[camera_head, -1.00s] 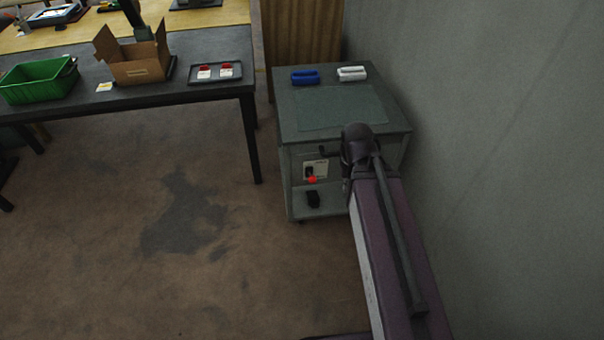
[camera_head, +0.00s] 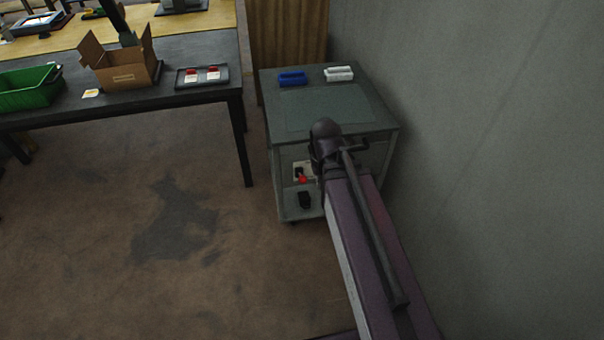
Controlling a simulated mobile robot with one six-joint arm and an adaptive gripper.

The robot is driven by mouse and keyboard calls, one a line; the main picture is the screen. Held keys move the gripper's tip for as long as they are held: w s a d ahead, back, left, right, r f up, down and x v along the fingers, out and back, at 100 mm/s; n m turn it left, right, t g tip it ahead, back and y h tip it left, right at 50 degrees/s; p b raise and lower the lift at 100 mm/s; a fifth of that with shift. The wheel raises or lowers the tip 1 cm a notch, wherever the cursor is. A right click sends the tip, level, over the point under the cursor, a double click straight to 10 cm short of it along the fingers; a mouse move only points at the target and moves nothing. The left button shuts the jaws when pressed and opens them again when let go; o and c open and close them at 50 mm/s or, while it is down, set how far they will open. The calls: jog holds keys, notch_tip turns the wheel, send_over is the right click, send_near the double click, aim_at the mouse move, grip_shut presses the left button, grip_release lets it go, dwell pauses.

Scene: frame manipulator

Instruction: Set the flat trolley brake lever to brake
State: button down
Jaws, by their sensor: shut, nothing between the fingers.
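The flat trolley (camera_head: 385,137) is a grey-green cabinet against the wall, with an open front. Its brake lever (camera_head: 303,180) has a red knob and sits before a pale plate (camera_head: 297,168) on the front, left of my arm. The lever's exact angle is too small to read. The dark end of my arm is in front of the trolley's upper front edge, right of the lever. My gripper (camera_head: 359,146) shows there only as a small dark shape, shut and empty, apart from the red knob in the picture. Its fingertips are hard to make out.
A blue item (camera_head: 291,78) and a white item (camera_head: 339,73) lie on the trolley top. A black block (camera_head: 304,200) is below the lever. A dark table (camera_head: 215,97) with a green bin and carton stands left. The wall is close on the right; floor is clear at left.

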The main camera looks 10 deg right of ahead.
jog(key=w+f+t+b, duration=0.1)
jog(key=w+f+b, duration=0.5)
jog(key=w, duration=0.7)
jog(key=w+f+t+b, duration=0.2)
jog(key=w+f+b, duration=0.5)
jog(key=w, duration=0.6)
jog(key=shift+w+a, duration=0.15)
jog(key=shift+w, duration=0.1)
jog(key=shift+f+b, duration=0.3)
jog(key=shift+b, duration=0.05)
jog(key=b, duration=1)
send_over(302, 176)
jog(key=w, duration=0.2)
notch_tip(302, 176, down, 10)
jog(key=shift+r, duration=0.2)
jog(key=shift+s+f+b, duration=0.45)
jog(key=shift+f+b, duration=0.25)
jog(key=shift+f, duration=0.1)
jog(key=shift+s+f+b, duration=0.45)
jog(key=shift+f+b, duration=0.2)
jog(key=shift+f, duration=0.1)
